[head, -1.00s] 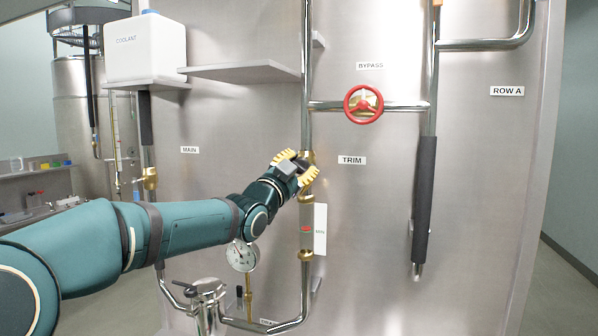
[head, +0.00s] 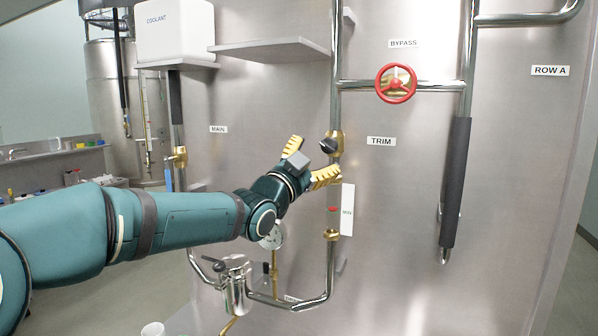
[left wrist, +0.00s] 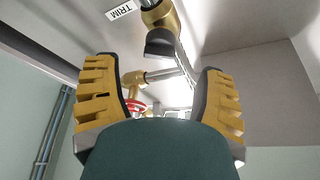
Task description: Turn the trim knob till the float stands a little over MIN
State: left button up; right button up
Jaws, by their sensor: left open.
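The trim knob (head: 328,146) is a dark handle on a brass valve, left of the TRIM label (head: 381,141). It also shows in the left wrist view (left wrist: 164,43), beyond the fingertips. My left gripper (head: 311,161) is open and empty, just lower left of the knob and apart from it. Its yellow-padded fingers stand wide apart in the left wrist view (left wrist: 160,88). Below the valve, the red float (head: 333,209) sits in the sight tube beside the white MIN plate (head: 347,222). It looks about level with the MIN lettering or slightly above. My right gripper is out of view.
A red bypass handwheel (head: 396,83) is above right. A shelf (head: 270,50) and a white coolant tank (head: 176,32) are above left. A dark-sleeved pipe (head: 456,183) runs down at the right. A steel pot-like fitting (head: 235,285) and pipes lie below my left arm.

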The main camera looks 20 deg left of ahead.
pick_arm(q)
jog(key=v, duration=0.6)
jog(key=shift+s, duration=0.2)
jog(key=d+f+n+g+y, duration=0.1)
jog(key=d+f+n+g, duration=0.15)
jog(key=f, duration=1.05)
jog(key=w+d+f+n+g, duration=0.15)
jog(key=f+g, duration=0.25)
jog(key=f, duration=0.9)
jog(key=d+f+n+g+y, duration=0.1)
jog(key=d+f+n+g, duration=0.2)
jog(key=f, duration=1)
jog(key=s+d+f+n+g, duration=0.1)
jog(key=s+d+f+g, duration=0.1)
jog(key=s+f, duration=0.5)
jog(key=s+d+f+n+g+b, duration=0.1)
jog(key=s+f+g, duration=0.3)
jog(key=s+f, duration=0.4)
jog(key=s+d+f+n+g, duration=0.2)
jog(key=s+f+n+g, duration=0.1)
jog(key=s+f, duration=0.4)
notch_tip(320, 180, down, 3)
jog(key=shift+s+d+f+b, duration=0.25)
jog(key=shift+s+d+b, duration=0.1)
jog(key=shift+s, duration=0.05)
